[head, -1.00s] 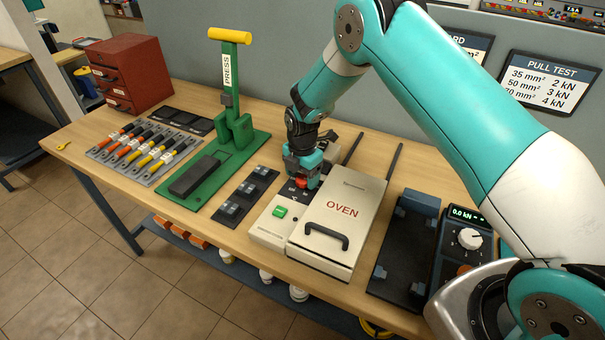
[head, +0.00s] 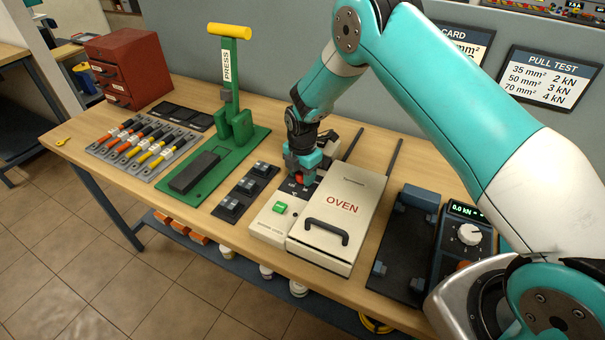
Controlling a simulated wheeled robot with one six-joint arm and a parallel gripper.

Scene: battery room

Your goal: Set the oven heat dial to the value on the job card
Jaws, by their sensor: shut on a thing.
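The cream oven (head: 322,236) with the red word OVEN and a dark handle stands on the bench in the head view. Its control strip (head: 266,226) lies on the left side with a green button (head: 279,208). My gripper (head: 300,175) points down over the upper part of this strip and is shut on the red heat dial (head: 299,178). Only a small part of the dial shows between the fingers, and its setting cannot be read. The job card (head: 472,48) on the back panel is mostly hidden behind my arm.
A green press (head: 237,130) and a black block tray (head: 246,191) stand left of the oven. Cables (head: 143,145) lie further left by a red drawer cabinet (head: 125,70). A pull tester (head: 467,235) stands at right; a PULL TEST sign (head: 550,78) hangs behind.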

